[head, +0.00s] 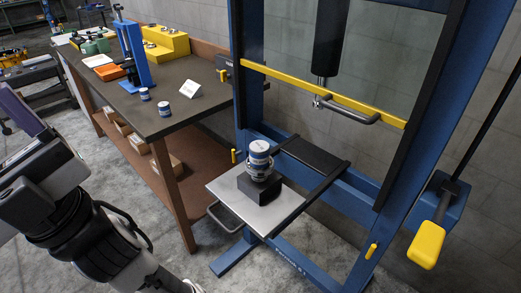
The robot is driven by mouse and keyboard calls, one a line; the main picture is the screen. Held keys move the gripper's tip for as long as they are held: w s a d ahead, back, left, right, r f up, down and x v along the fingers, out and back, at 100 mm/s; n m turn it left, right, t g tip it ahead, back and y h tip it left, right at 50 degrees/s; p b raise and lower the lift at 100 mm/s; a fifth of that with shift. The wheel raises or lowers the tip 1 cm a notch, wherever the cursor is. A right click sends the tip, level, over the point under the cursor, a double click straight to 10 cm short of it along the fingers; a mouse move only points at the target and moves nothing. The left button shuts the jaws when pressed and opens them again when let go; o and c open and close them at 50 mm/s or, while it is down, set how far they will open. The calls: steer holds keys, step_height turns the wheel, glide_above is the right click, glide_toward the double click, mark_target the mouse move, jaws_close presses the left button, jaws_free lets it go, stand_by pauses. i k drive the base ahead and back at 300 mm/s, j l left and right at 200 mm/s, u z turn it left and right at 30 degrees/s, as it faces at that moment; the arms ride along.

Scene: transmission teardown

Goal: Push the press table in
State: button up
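The press table (225,188) is a light metal plate that sticks out from the front of the blue press frame (366,190). A dark block (260,190) sits on it with a blue and white cylindrical part (260,157) on top. A bent metal handle (224,218) hangs under the plate's front left edge. Dark rails run back from the plate into the frame. My arm (75,205) enters from the left, apart from the table. The end of my arm is cut off at the bottom edge, and I see no gripper fingers.
A yellow bar (320,95) crosses the press above the table. A yellow-gripped lever (427,244) is at right.

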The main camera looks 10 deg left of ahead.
mark_target(263, 207)
steer(key=k+j+z, duration=0.2)
steer(key=k+j, duration=0.15)
steer(key=k+j+z, duration=0.25)
steer(key=k, duration=0.2)
